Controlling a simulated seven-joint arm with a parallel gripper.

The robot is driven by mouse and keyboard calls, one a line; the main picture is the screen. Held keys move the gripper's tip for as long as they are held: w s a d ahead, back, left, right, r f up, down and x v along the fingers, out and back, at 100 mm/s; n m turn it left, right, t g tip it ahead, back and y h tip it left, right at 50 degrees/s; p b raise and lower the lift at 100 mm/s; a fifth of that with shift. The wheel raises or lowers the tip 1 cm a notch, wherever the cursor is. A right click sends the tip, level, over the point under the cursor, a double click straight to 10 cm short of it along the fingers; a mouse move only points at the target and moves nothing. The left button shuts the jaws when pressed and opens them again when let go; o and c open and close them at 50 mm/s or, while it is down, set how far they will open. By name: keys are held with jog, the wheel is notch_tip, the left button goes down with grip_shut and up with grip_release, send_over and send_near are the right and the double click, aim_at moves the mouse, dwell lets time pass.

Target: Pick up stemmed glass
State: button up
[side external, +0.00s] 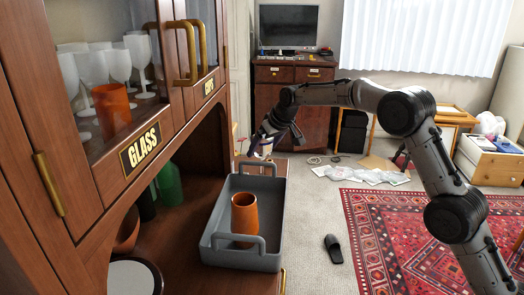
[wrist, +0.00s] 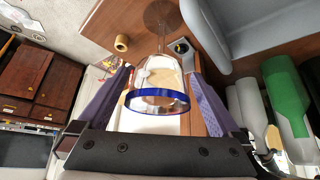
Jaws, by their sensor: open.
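The stemmed glass (wrist: 158,98) is clear with a blue rim. In the wrist view its bowl sits between my two fingers, and its stem and round foot rest on a brown wooden surface (wrist: 125,22). My gripper (wrist: 162,78) is open around the bowl, with a finger on each side; I cannot tell whether either finger touches it. In the side view my gripper (side external: 272,141) is low beyond the far end of the grey tray, and the glass (side external: 264,149) shows only partly there.
The grey handled tray (side external: 272,258) holds an orange cup (side external: 245,216) close by. A wooden cabinet with a "GLASS" label (side external: 141,145) has white stemmed glasses behind its door. Green and white bottles (side external: 168,184) stand beneath it.

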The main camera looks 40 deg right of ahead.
jog(key=shift+x, duration=0.9)
jog(key=c, duration=1.2)
jog(key=shift+r, duration=0.1)
jog(key=shift+c, duration=0.5)
